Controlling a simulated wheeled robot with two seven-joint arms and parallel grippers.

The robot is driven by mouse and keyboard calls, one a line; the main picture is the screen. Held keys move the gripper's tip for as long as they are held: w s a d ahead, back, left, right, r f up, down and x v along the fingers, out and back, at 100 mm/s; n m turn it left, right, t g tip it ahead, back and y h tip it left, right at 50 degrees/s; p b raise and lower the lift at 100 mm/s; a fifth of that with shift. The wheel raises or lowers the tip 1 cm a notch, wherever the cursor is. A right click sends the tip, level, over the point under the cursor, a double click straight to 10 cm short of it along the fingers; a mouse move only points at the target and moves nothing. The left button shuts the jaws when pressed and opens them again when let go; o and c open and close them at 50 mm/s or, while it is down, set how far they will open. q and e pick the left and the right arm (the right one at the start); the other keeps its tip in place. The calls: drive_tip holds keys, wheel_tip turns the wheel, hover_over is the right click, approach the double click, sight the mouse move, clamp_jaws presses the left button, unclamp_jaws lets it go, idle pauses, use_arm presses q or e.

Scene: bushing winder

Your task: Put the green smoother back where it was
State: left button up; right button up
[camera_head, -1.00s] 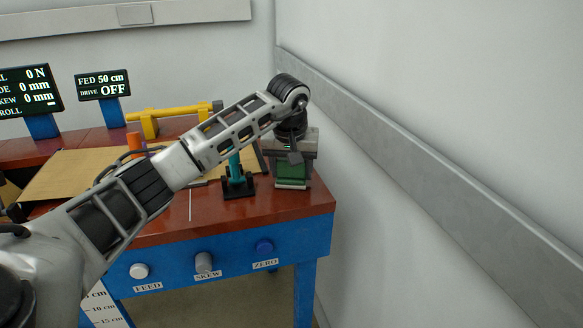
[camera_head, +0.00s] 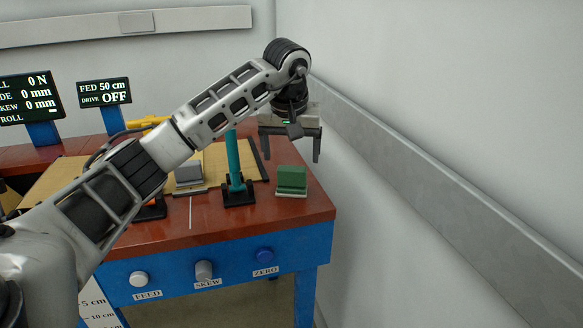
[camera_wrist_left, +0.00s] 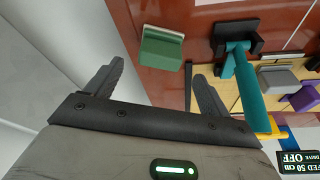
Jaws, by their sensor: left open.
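The green smoother (camera_head: 291,180) stands on the right end of the red-brown table top, with a pale strip along its bottom edge. It also shows in the left wrist view (camera_wrist_left: 161,48), beyond the fingertips and apart from them. My left gripper (camera_head: 293,158) hangs above and behind the smoother in the head view, with its fingers spread. In the left wrist view its two fingers (camera_wrist_left: 157,72) are wide apart with nothing between them. My right gripper is not in view.
A teal post (camera_head: 233,160) on a black base stands just left of the smoother. A grey block (camera_head: 188,173) lies further left by the tan sheet (camera_head: 215,160). The wall ledge (camera_head: 400,157) runs close along the right. Knobs (camera_head: 204,270) line the blue table front.

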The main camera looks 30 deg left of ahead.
use_arm(q)
drive_tip(key=a+v, duration=0.1)
drive_tip(key=v, duration=0.3)
drive_tip(key=s+d+f+n+h, duration=0.1)
drive_tip(key=d+f+h, duration=0.2)
drive_tip(key=d, duration=0.4)
drive_tip(key=s+d+f+g+h, duration=0.1)
drive_tip(key=d+f+h, duration=0.1)
drive_tip(key=d+f, duration=0.3)
drive_tip(key=s+d+f+n+h, duration=0.1)
drive_tip(key=d+f+h, duration=0.15)
drive_tip(key=d, duration=0.55)
drive_tip(key=s+d+r+n+h, duration=0.2)
drive_tip(key=s+d+n+h, duration=0.6)
drive_tip(key=d+n+h, duration=0.45)
drive_tip(key=s+a+f+m+t+y, duration=0.2)
drive_tip(key=a+f+m+t+y, duration=0.4)
drive_tip(key=m, duration=0.9)
drive_tip(key=s+a+f+m+t+y, duration=0.2)
drive_tip(key=a+f+m+t+y, duration=0.3)
drive_tip(key=f+m+t+y, duration=0.65)
drive_tip(key=s+a+f+n+g+h+p, duration=0.1)
drive_tip(key=s+f+n+g, duration=0.3)
drive_tip(key=s+g, duration=0.4)
drive_tip(key=shift+s+f+n+g+h, duration=0.25)
drive_tip(key=shift+f+n+g+h, duration=0.1)
drive_tip(key=shift+h, duration=0.3)
